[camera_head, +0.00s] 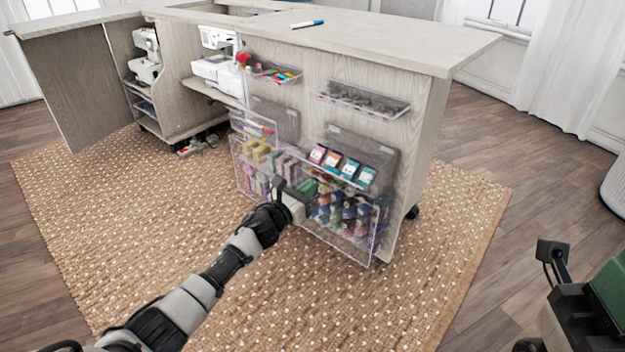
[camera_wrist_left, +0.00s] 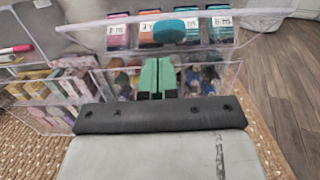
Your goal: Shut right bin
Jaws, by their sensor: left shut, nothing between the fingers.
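The right bin (camera_head: 364,241) is a clear, lower bin on the cabinet's end panel, filled with thread spools. Its top edge stands out from the panel, so it looks tilted open. It also shows in the left wrist view (camera_wrist_left: 232,76), beyond my fingers. My left gripper (camera_head: 307,187) is shut and empty at the bin's upper left; its green fingertips (camera_wrist_left: 157,76) overlap the bin's front in the wrist view. I cannot tell whether they touch it. Part of my right arm shows at the lower right, but its finger opening cannot be made out.
A clear left bin (camera_head: 240,160) with yellow and pink items stands beside it. Upper trays (camera_head: 362,101) hang higher. The woven rug (camera_head: 330,305) in front is clear.

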